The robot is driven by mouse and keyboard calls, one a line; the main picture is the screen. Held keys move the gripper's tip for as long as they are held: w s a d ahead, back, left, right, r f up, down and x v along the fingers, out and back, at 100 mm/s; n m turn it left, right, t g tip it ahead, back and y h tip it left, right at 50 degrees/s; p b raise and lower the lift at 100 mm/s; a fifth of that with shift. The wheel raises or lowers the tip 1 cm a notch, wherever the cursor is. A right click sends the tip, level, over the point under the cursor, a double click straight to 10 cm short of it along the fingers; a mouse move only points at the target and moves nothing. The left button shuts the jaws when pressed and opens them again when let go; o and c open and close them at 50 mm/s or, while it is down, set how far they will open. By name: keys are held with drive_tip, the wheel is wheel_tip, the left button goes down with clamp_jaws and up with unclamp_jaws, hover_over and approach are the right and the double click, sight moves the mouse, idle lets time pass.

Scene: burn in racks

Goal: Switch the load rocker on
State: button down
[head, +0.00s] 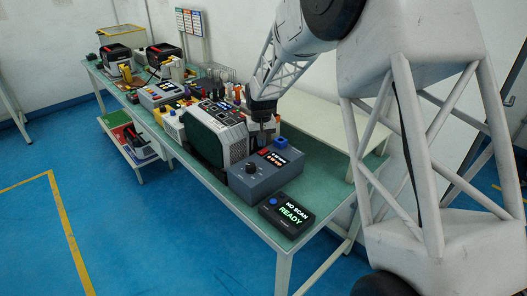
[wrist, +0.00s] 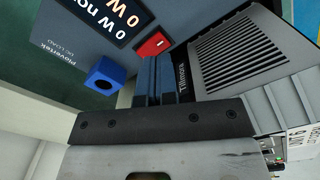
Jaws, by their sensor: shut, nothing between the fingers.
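The red rocker (wrist: 152,44) sits in this face beside the display; a small red patch also shows in the head view (head: 263,152). I cannot tell which side of it is pressed. My gripper (head: 262,127) is shut and empty, above the back of the load. In the wrist view its fingertips (wrist: 160,62) are just beside the rocker; contact is unclear.
A blue block (wrist: 105,75) stands beside the load's display. A large grey vented unit (wrist: 235,48) is close by the fingers. A black READY scanner box (head: 287,214) lies at the bench's front corner. Several instruments crowd the bench (head: 340,177) farther back.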

sight(262, 153)
drive_tip(key=shift+r, duration=1.85)
drive_tip(key=shift+s+d+r, duration=0.1)
drive_tip(key=shift+r, duration=0.05)
drive_tip(key=s+d+r+m, duration=0.1)
drive_tip(key=s+d+r, duration=0.4)
drive_tip(key=s, duration=0.3)
drive_tip(key=s+d+r+t, duration=0.1)
drive_tip(key=s+d+r, duration=0.4)
drive_tip(key=s, duration=0.3)
drive_tip(key=s+d+r+m, duration=0.1)
drive_tip(key=s+d+r, duration=0.4)
drive_tip(key=s, duration=0.3)
drive_tip(key=s+d, duration=0.3)
drive_tip(key=s, duration=0.9)
drive_tip(key=s+d+f+m+t, duration=0.1)
drive_tip(key=s+d, duration=0.3)
drive_tip(key=s, duration=0.9)
drive_tip(key=shift+s+f+t, duration=0.2)
drive_tip(key=shift+f+t, duration=0.05)
drive_tip(key=shift+t, duration=0.05)
